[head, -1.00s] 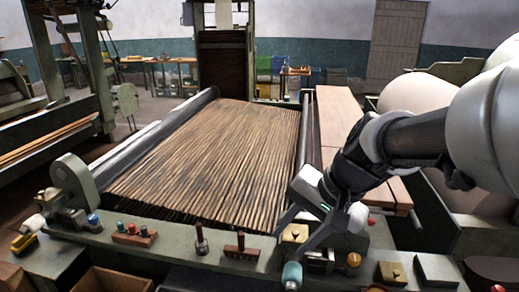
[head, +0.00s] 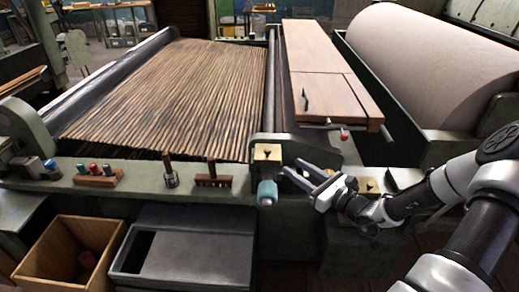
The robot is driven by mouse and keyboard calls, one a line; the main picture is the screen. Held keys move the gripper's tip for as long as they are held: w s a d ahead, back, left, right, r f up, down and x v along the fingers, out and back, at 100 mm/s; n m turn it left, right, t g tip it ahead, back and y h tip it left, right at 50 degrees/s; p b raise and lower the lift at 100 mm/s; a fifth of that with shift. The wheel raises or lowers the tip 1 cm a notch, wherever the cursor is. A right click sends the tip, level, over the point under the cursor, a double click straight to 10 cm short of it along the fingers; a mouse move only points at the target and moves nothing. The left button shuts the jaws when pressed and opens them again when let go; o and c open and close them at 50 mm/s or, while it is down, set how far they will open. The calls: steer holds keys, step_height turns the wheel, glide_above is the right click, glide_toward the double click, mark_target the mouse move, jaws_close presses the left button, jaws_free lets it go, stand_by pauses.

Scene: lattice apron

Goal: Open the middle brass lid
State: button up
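A square brass lid (head: 267,153) with a small knob sits on the left of the green front rail. Another brass lid (head: 368,186) lies to the right, partly behind my gripper's wrist.
A wooden comb-like block (head: 213,178), a dark peg (head: 169,175) and a rack of coloured pegs (head: 97,175) stand along the rail. Below are a wooden bin (head: 55,240) and a grey box (head: 190,255). Wooden boards (head: 330,70) and a large roll (head: 425,60) lie behind.

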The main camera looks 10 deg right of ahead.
mark_target(260, 151)
steer(key=b+x, duration=0.2)
steer(key=x, duration=1.5)
steer(key=shift+w+a, duration=0.1)
steer(key=shift+r, duration=0.1)
jaws_close()
